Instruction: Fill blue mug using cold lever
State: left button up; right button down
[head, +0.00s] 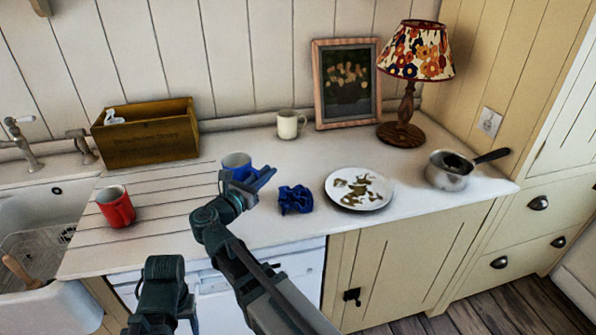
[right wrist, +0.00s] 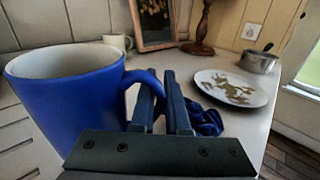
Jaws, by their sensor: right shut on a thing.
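The blue mug (head: 236,161) is upright at the drainer side of the counter; whether it touches the counter is not clear. My right gripper (head: 258,181) is at its near right side. In the right wrist view the mug (right wrist: 68,110) fills the left, with its handle between the fingers of my right gripper (right wrist: 166,92), which is shut on it. The inside of the mug is only partly visible. Tap parts (head: 22,140) stand behind the sink at the far left, one with a white-tipped lever; which is cold I cannot tell. My left gripper is not in view.
A red mug (head: 116,207) stands on the grooved drainer between the blue mug and the white sink (head: 40,215). A wooden box (head: 150,145) and cream mug (head: 290,125) stand behind. A blue cloth (head: 295,199), dirty plate (head: 350,202), saucepan (head: 447,177) and lamp (head: 400,133) are rightward.

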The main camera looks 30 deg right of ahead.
jog(key=w+d, duration=0.7)
jog(key=w+d+f+b, duration=0.1)
jog(key=w+d, duration=0.2)
jog(key=shift+w+d, duration=0.2)
jog(key=shift+w+d+f, duration=0.1)
jog(key=shift+w+d, duration=0.15)
jog(key=shift+w, duration=0.05)
jog(key=f+b, duration=0.1)
jog(key=b, duration=0.1)
jog(key=f+b, duration=0.2)
jog(key=shift+w+d+f, duration=0.15)
jog(key=shift+d+f, duration=0.05)
jog(key=shift+f, duration=0.1)
jog(key=shift+f, duration=0.2)
jog(key=c, duration=0.9)
grip_release()
jog(key=shift+r, duration=0.1)
